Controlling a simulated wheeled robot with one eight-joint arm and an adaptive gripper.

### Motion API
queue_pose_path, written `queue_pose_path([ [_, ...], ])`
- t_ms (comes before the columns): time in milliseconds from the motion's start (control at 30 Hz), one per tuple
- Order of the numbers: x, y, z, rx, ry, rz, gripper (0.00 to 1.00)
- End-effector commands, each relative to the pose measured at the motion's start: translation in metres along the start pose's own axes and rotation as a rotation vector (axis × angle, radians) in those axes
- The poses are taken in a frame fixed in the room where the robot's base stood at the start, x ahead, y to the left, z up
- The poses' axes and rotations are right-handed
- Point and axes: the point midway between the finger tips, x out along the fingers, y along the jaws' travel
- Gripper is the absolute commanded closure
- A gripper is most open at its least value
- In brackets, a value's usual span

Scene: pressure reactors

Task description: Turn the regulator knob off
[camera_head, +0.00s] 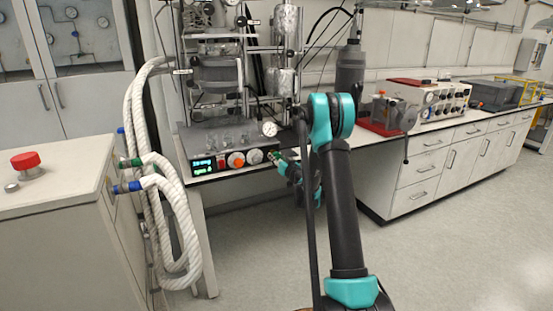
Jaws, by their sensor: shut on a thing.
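The reactor's control box (215,143) stands on the bench with its front panel facing me. The panel carries a green-lit display (203,164), a red switch (222,162), an orange-and-white knob (236,159) and a white knob (255,156). My gripper (275,157) is at the panel's right end, to the right of the white knob. Its fingers are shut on a small part there, which looks like the regulator knob. The fingers cover most of it, so its turn position cannot be read.
A pressure gauge (270,129) sits just above my gripper. Thick white hoses (150,180) hang left of the bench. A cabinet with a red button (25,160) stands at the left. White drawers (425,167) stand at the right; the floor (440,255) before them is clear.

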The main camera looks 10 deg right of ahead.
Motion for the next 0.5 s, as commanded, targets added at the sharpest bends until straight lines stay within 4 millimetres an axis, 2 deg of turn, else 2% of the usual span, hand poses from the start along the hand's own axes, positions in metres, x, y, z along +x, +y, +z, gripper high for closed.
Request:
queue_pose_path([
  [500, -0.0003, -0.0003, 0.0005, -0.053, -0.001, -0.001, 0.92],
])
